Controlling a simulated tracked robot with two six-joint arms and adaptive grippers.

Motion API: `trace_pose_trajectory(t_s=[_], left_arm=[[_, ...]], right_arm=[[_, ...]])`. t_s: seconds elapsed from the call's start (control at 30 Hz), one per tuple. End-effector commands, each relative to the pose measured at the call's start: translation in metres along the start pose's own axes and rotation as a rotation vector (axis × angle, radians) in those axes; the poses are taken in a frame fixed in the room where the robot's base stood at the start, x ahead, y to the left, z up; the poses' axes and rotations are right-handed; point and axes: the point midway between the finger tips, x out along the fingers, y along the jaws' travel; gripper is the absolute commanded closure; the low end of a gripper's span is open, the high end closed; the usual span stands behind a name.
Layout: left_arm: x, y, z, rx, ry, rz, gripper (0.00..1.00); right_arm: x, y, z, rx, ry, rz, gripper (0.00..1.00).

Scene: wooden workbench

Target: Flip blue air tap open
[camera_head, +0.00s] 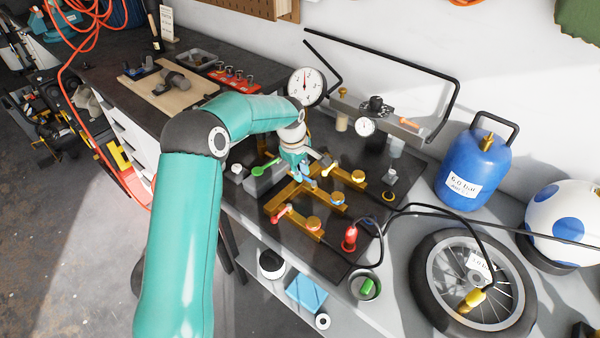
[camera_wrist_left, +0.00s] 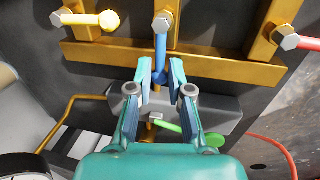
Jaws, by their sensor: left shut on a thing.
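The blue tap lever (camera_wrist_left: 160,58) runs from its hex bolt (camera_wrist_left: 162,22) down to my left gripper (camera_wrist_left: 158,78) in the wrist view. It lies roughly along its brass branch pipe. The fingertips are closed around its outer end. In the head view my left gripper (camera_head: 301,168) is over the middle of the brass manifold (camera_head: 300,190) and hides part of the lever. A bit of blue (camera_head: 309,181) shows beside it. My right gripper is in neither view.
A yellow lever (camera_wrist_left: 85,19) and a red lever (camera_wrist_left: 308,43) flank the blue one. A green lever (camera_wrist_left: 192,134) sits under my gripper. A round gauge (camera_head: 306,86), a blue tank (camera_head: 473,170) and a wheel (camera_head: 472,282) stand around the dark board.

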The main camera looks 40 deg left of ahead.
Motion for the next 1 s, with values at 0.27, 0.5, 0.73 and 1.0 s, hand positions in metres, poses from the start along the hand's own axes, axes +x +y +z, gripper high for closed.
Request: trace_pose_trajectory(t_s=[0.27, 0.5, 0.73, 1.0], left_arm=[[-0.001, 0.001, -0.001, -0.001, 0.002, 0.005, 0.68], [-0.001, 0.001, -0.001, -0.003, 0.001, 0.003, 0.64], [-0.010, 0.001, -0.001, -0.003, 0.002, 0.005, 0.64], [-0.057, 0.001, -0.001, -0.004, 0.003, 0.007, 0.64]], right_arm=[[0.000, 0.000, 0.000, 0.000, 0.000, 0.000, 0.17], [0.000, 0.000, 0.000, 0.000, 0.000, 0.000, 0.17], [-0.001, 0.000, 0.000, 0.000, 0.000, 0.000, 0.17], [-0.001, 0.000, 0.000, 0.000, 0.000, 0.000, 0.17]])
